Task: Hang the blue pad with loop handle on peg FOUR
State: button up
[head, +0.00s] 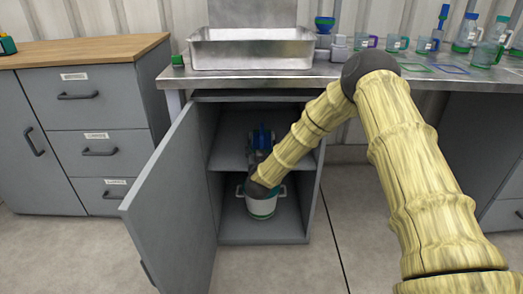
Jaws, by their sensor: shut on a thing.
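My arm reaches down into the open cabinet under the metal counter. My gripper (261,150) is at the front of the cabinet, above the white pot, small and partly hidden by my wrist. It is shut on a blue thing (262,133), which fits the blue pad. Its loop handle cannot be made out. Peg FOUR and its label cannot be made out in this view.
The cabinet door (172,195) stands open to the left. A white two-handled pot (262,208) sits on the cabinet floor below a shelf (228,153). A metal tray (250,52) and several glass vessels stand on the counter (335,76). A drawer unit (100,125) is at the left.

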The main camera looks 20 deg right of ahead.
jog(key=o, duration=1.2)
jog(key=shift+f, duration=0.1)
jog(key=shift+o, duration=0.2)
